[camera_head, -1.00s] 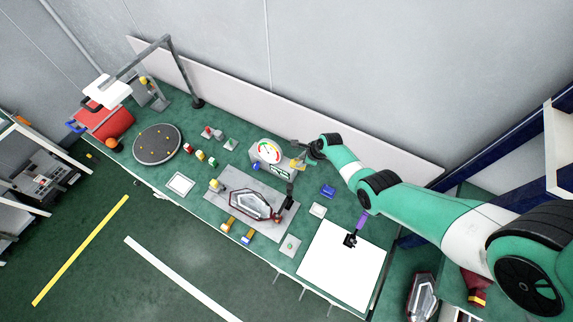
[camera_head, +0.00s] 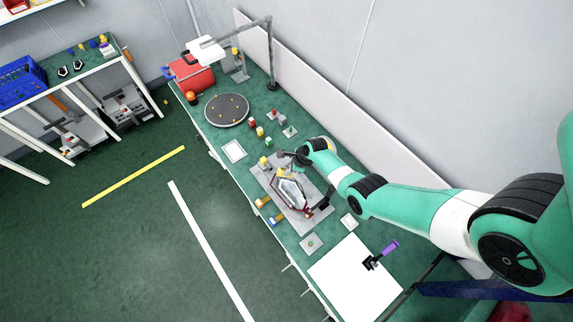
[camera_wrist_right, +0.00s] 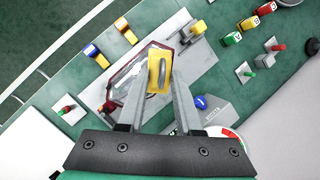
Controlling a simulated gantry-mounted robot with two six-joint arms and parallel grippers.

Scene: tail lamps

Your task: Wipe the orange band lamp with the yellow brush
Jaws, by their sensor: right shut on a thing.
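The lamp (camera_head: 291,194), clear with a dark red rim, lies on a grey plate (camera_head: 266,178) on the green bench. It also shows in the right wrist view (camera_wrist_right: 127,74); no orange band can be made out. My right gripper (camera_wrist_right: 160,76) is shut on the yellow brush (camera_wrist_right: 158,68), which sits between its fingertips above the lamp's end. My left gripper is not in view.
Yellow and blue handled tools (camera_head: 276,220) lie at the plate's front side. A white sheet (camera_head: 345,280) with a purple-handled tool (camera_head: 388,248) lies nearer. A round dark turntable (camera_head: 227,109) and small coloured blocks (camera_head: 260,132) stand farther along. A blue button (camera_wrist_right: 201,102) is beside the plate.

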